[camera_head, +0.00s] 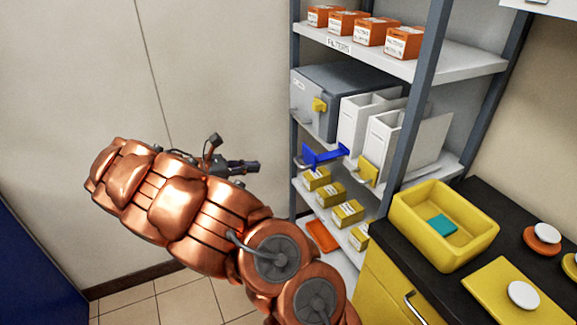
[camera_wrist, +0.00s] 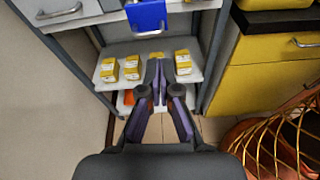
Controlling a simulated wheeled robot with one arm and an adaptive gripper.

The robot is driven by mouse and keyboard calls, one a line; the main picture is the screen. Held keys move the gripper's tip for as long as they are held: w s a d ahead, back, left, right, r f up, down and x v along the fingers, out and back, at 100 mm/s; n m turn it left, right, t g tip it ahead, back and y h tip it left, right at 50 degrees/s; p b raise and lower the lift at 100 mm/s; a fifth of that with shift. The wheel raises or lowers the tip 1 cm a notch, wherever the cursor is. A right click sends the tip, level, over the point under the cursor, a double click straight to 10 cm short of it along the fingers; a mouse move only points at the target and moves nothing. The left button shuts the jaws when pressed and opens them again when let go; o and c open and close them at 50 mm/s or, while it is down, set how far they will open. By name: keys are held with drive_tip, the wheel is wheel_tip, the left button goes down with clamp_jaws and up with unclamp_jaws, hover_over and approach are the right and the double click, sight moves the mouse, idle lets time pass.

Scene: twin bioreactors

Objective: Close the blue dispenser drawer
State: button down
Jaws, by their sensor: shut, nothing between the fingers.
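The blue drawer (camera_head: 322,156) sits on the middle shelf of the rack, under the left white dispenser (camera_head: 360,125). Its blue front juts out past the shelf edge, so it looks pulled out. The blue front also shows at the top of the wrist view (camera_wrist: 147,16). My gripper (camera_head: 254,166) is shut and empty, left of the drawer in the head view and apart from it. In the wrist view its fingertips (camera_wrist: 158,64) point toward the rack, below the blue front in the picture.
A second white dispenser (camera_head: 383,143) with a yellow front (camera_head: 368,172) stands right of the blue drawer. A grey box (camera_head: 340,88) stands left. Yellow boxes (camera_head: 347,213) fill the lower shelf. A black-topped counter with a yellow bin (camera_head: 466,250) is at right.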

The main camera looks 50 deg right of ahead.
drive_tip(key=s+d+f+p, duration=0.1)
drive_tip(key=d+f, duration=0.1)
drive_tip(key=d, duration=0.4)
drive_tip(key=s+d+f+n+p, duration=0.1)
drive_tip(key=d+f+p, duration=0.1)
drive_tip(key=d, duration=0.4)
drive_tip(key=shift+d+f+h, duration=0.3)
drive_tip(key=shift+d+f, duration=0.1)
drive_tip(key=shift+f, duration=0.05)
